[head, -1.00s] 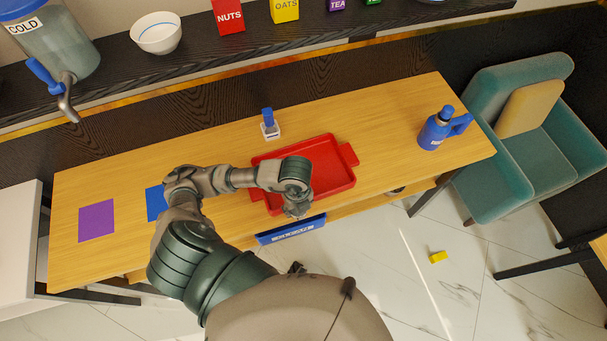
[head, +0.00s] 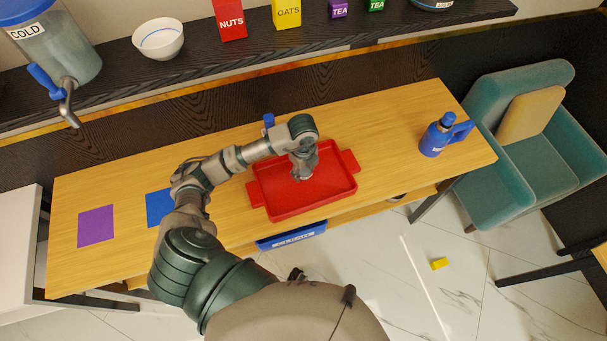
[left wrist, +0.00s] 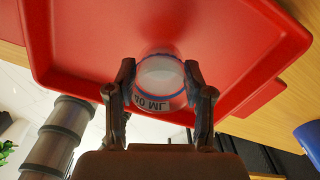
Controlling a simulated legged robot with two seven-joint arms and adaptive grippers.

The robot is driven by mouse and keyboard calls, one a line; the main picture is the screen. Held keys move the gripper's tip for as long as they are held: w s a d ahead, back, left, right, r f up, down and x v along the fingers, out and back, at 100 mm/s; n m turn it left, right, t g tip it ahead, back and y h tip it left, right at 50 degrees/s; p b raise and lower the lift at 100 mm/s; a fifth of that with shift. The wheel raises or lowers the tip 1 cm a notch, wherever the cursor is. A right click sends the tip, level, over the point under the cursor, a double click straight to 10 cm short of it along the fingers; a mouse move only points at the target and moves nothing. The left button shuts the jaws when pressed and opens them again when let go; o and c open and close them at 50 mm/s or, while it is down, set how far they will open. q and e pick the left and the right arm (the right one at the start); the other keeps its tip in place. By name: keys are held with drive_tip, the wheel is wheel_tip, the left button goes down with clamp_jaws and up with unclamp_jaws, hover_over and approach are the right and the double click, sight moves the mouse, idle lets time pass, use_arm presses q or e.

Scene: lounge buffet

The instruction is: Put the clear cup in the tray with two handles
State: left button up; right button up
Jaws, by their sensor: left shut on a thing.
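The red tray with two handles (head: 329,192) lies on the wooden table. My left gripper (head: 302,172) is over the tray in the head view. In the left wrist view my left gripper (left wrist: 159,88) is shut on the clear cup (left wrist: 160,72), which has a blue rim line and dark lettering. The red tray floor (left wrist: 100,45) fills the background behind the cup. I cannot tell whether the cup touches the tray floor. In the head view the cup is mostly hidden by the gripper. My right gripper is not in view.
A blue jug (head: 440,136) stands at the table's right end. Purple (head: 96,227) and blue (head: 159,206) mats lie at the left. A blue-topped item (head: 269,120) is partly hidden behind my arm. A dark shelf (head: 330,42) with boxes and a bowl (head: 159,39) runs behind.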

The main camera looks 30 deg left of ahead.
sight(303, 176)
use_arm(q)
wheel_tip(303, 176, down, 3)
drive_tip(key=shift+f, duration=0.3)
drive_tip(key=o, duration=1.3)
drive_tip(key=shift+c, duration=0.2)
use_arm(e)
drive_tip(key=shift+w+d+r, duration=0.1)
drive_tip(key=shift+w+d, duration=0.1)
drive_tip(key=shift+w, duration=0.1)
use_arm(q)
wheel_tip(303, 176, up, 12)
drive_tip(key=p, duration=0.1)
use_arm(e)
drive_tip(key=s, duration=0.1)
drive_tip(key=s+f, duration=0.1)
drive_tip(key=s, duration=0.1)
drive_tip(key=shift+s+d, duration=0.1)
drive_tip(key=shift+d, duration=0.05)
